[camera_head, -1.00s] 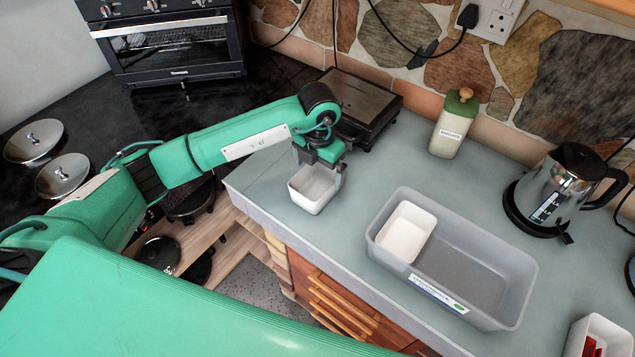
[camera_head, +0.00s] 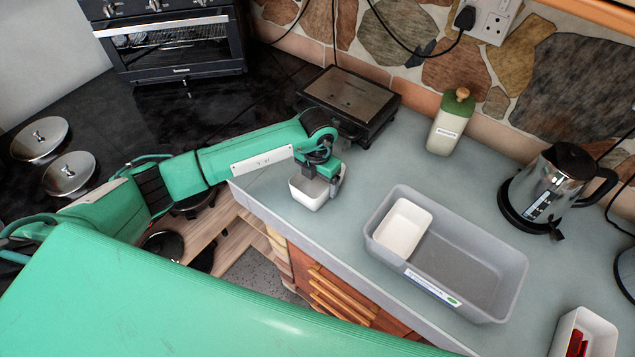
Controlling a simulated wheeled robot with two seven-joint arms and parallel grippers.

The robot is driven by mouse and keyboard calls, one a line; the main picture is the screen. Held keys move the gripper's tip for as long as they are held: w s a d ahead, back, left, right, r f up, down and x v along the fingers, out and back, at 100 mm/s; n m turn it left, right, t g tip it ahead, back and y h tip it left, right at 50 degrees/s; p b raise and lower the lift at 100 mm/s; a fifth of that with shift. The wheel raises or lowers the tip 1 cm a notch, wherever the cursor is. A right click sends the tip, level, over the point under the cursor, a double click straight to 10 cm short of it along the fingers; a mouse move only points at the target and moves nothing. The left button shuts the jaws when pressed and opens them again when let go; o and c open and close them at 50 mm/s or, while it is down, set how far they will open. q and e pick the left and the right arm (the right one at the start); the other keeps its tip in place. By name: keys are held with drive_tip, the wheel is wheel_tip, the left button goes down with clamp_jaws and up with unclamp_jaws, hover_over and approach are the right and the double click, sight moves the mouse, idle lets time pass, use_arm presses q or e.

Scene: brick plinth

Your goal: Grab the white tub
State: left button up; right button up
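A small white tub (camera_head: 307,196) stands on the grey-green counter near its left end. My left gripper (camera_head: 323,182) is right over it and points down. One finger shows at the tub's right side, and the gripper body covers part of the tub's opening. The other finger is hidden, so I cannot tell whether the fingers grip the tub's wall. A second white tub (camera_head: 403,229) sits in the left end of a grey tray (camera_head: 500,306). A third white tub (camera_head: 600,333), holding red things, is cut off at the bottom right. My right gripper is not in view.
A dark flat appliance (camera_head: 352,97) stands just behind my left gripper. A green-topped bottle (camera_head: 447,130) and a shiny kettle (camera_head: 545,188) stand along the stone wall. The counter (camera_head: 365,165) is clear between the appliance and the tray.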

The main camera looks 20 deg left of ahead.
use_arm(q)
drive_tip(key=shift+c, duration=0.8)
